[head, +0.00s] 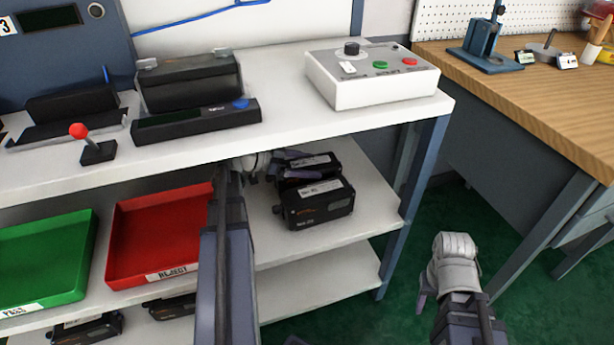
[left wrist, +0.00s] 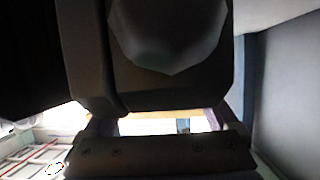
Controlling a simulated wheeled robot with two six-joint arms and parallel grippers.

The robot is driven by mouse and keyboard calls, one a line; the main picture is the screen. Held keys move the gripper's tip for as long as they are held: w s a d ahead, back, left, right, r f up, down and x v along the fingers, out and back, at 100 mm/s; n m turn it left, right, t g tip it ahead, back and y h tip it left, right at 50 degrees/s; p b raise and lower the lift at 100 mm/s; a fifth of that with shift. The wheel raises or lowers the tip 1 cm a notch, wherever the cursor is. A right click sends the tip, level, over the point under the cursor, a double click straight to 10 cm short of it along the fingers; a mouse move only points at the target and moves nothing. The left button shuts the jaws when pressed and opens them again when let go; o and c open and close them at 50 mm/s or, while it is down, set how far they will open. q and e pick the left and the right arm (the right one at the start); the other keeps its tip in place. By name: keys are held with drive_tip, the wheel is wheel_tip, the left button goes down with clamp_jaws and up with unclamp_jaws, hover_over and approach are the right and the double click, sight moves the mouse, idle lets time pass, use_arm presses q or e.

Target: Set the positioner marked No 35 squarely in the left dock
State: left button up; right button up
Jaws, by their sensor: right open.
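Two dark positioners lie on the middle shelf: a front one (head: 318,204) and one behind it (head: 318,163). The left dock (head: 70,112), a black cradle on the bench top, is empty. The right dock (head: 196,121) holds a dark unit (head: 190,82). My right gripper (head: 432,290) is open and empty, over the floor.
A red reject tray (head: 160,235) and green pass tray (head: 45,258) stand on the middle shelf, left of my left arm. A red-knobbed lever (head: 90,145) stands before the docks. A white control box (head: 372,78) sits at right. More dark units (head: 88,328) lie below.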

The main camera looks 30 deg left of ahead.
use_arm(q)
clamp_jaws()
idle(0.5)
drive_tip(key=shift+r, duration=0.15)
wheel_tip(320, 180, up, 10)
drive_tip(key=p, duration=1)
